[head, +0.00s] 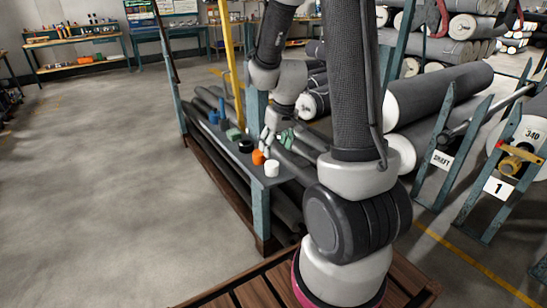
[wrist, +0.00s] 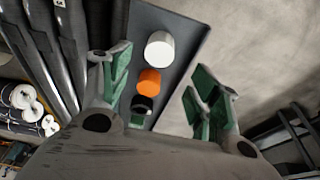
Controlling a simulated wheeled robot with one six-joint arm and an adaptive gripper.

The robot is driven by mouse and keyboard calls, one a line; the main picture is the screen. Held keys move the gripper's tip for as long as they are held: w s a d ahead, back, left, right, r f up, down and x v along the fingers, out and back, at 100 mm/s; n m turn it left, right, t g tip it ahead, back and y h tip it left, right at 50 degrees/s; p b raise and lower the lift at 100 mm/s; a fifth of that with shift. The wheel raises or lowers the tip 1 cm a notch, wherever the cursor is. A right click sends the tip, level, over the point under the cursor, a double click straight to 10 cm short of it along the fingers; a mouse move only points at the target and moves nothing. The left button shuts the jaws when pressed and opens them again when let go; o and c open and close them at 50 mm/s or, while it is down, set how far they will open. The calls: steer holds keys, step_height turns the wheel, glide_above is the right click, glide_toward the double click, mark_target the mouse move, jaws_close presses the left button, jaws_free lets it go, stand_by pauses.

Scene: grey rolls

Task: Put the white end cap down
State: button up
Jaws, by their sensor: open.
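The white end cap (head: 271,168) stands on the grey bench top (head: 283,178), near its front end. In the wrist view the white end cap (wrist: 159,49) lies beyond the fingertips, clear of both fingers. My gripper (head: 277,141) is open above the bench top, behind the white cap in the head view. In the wrist view its two green-padded fingers (wrist: 160,90) are spread wide, with nothing gripped between them. An orange cap (wrist: 149,81) and a black cap (wrist: 142,103) show in the gap between the fingers.
The orange cap (head: 258,157) stands close behind the white one, with the black cap (head: 245,146), a green block (head: 233,134) and blue pieces (head: 214,117) farther along. Grey rolls (head: 440,92) lie to the right. The floor (head: 100,170) at left is clear.

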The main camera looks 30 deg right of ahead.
steer(key=s+a+r, duration=0.3)
steer(key=s+r, duration=0.6)
steer(key=r, duration=0.5)
steer(key=s+a+r+t, duration=0.1)
steer(key=s+r, duration=0.4)
steer(key=s, duration=0.7)
steer(key=shift+a, duration=0.35)
steer(key=shift+r, duration=0.1)
